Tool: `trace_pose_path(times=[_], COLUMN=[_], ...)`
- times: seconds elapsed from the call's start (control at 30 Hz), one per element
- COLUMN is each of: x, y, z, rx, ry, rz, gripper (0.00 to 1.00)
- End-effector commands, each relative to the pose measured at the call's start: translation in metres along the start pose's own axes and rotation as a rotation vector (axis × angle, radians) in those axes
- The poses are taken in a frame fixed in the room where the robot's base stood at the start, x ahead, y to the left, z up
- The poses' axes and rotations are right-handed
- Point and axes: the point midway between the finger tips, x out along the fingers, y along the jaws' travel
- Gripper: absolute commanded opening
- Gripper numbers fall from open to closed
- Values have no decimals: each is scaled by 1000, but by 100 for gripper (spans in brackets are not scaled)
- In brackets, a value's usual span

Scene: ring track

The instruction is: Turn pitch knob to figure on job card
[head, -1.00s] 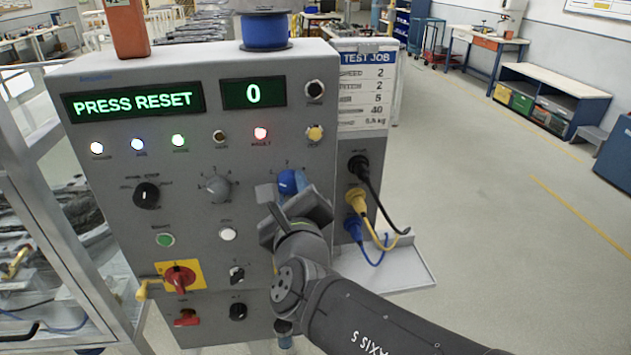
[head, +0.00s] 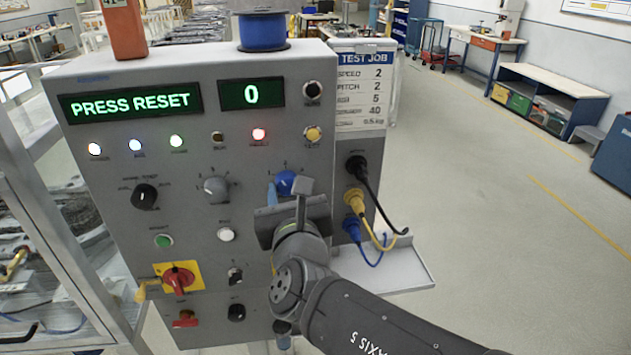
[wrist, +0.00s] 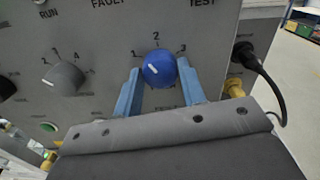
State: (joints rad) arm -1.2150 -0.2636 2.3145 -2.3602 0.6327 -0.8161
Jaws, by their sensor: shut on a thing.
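The blue knob (head: 287,182) sits on the grey control panel, below the fault lamp. In the wrist view this blue knob (wrist: 159,68) has a scale marked 1, 2 and 3 above it. Its white line points up and left, towards the 1. My gripper (wrist: 160,78) is shut on the knob, with one blue finger on each side. The lettering under the knob is partly hidden, so its name cannot be read. The job card (head: 362,88) at the panel's right reads speed 2 and pitch 2, with further rows below.
A grey knob (wrist: 64,77) with its own numbered scale is left of the blue one. A display (head: 130,103) reads PRESS RESET. Black, yellow and blue plugs (head: 354,200) with cables stand out at the right, above a small shelf (head: 400,268).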

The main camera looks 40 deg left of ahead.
Motion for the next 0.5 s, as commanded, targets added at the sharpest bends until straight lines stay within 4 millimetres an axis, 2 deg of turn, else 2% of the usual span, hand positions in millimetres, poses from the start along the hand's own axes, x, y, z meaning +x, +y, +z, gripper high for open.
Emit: trace_pose_path(times=[0.5], x=[0], y=[0], z=[0], rx=[398], ry=[0], rz=[0], gripper=[14])
